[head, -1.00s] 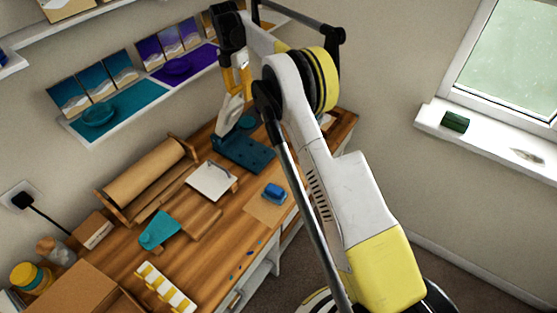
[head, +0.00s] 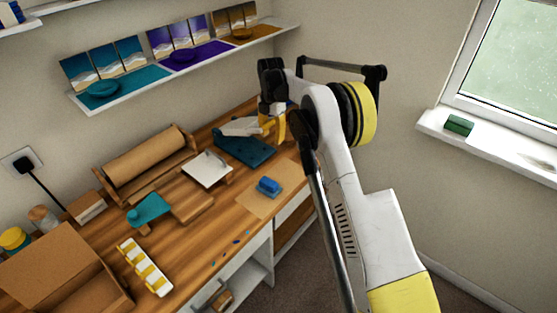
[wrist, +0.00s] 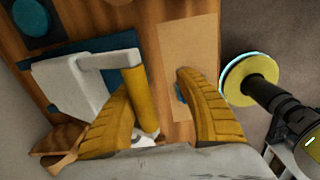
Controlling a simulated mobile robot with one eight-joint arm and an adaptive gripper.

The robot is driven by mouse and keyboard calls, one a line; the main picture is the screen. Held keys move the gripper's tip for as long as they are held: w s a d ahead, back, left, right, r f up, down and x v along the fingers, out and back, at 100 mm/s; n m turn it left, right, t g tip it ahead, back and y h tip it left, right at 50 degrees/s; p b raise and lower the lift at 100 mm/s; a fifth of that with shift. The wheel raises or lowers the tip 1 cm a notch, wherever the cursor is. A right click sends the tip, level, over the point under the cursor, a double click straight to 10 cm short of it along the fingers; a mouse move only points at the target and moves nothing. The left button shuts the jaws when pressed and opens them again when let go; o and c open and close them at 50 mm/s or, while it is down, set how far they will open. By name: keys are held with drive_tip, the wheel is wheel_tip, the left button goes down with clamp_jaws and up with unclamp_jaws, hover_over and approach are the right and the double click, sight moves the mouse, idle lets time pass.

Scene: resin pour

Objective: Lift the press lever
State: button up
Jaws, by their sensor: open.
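The press has a teal base (head: 243,149) on the wooden bench and a white lever (head: 240,127) lying low and fairly flat over it. In the wrist view the white lever (wrist: 65,88) has an arm ending in a yellow cylindrical grip (wrist: 137,95) with a white end. My gripper (head: 272,125) is at the lever's right end. In the wrist view my gripper (wrist: 153,80) is open, with the yellow grip between its fingers, nearer the left finger. I cannot tell whether they touch. The lever's hinge is not clear.
A tan mat (head: 285,178) with a blue block (head: 268,186) lies right of the press. A white panel (head: 207,168), a paper roll (head: 148,155) and a teal piece (head: 150,210) are to its left. A shelf (head: 130,92) runs along the wall above.

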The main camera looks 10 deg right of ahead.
drive_tip(key=shift+t+y, duration=0.4)
drive_tip(key=shift+t, duration=0.1)
drive_tip(key=f+b, duration=0.1)
drive_tip(key=f, duration=0.1)
drive_tip(key=f+b, duration=0.1)
drive_tip(key=f, duration=0.1)
drive_tip(key=s+d+f, duration=0.1)
drive_tip(key=f, duration=0.1)
drive_tip(key=shift+f+b, duration=0.15)
drive_tip(key=shift+b, duration=0.25)
drive_tip(key=shift+f, duration=0.45)
drive_tip(key=shift+s, duration=0.1)
drive_tip(key=shift+r, duration=0.15)
wheel_tip(320, 180, up, 12)
drive_tip(key=p, duration=0.6)
drive_tip(key=shift+w+a, duration=0.3)
drive_tip(key=shift+w, duration=0.1)
